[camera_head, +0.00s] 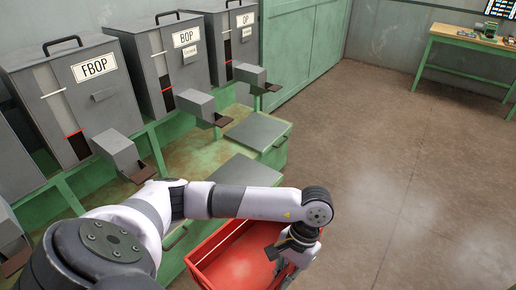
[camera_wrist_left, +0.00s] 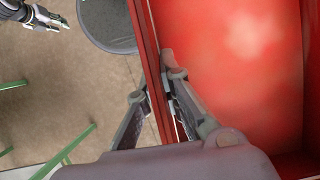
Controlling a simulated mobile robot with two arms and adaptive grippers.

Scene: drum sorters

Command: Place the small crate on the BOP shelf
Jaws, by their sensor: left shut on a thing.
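The red crate (camera_head: 232,262) is at the bottom centre of the head view, open side up and in front of the green bench. My left gripper (camera_head: 283,262) is shut on the crate's right-hand wall. In the left wrist view its fingers (camera_wrist_left: 160,98) straddle that wall, one inside and one outside. The crate's red floor (camera_wrist_left: 235,60) looks empty where it shows. The BOP drum sorter (camera_head: 170,65) stands in the middle of the row. A grey shelf plate (camera_head: 238,174) lies in front of it, partly hidden by my left arm. My right gripper (camera_wrist_left: 45,19) shows small in the left wrist view.
The FBOP sorter (camera_head: 75,100) and the OP sorter (camera_head: 235,42) flank the BOP one. Their grey spouts jut over the green bench. Another grey plate (camera_head: 258,131) lies farther along. The brown floor (camera_head: 400,180) at right is clear up to a wooden-topped table (camera_head: 470,38).

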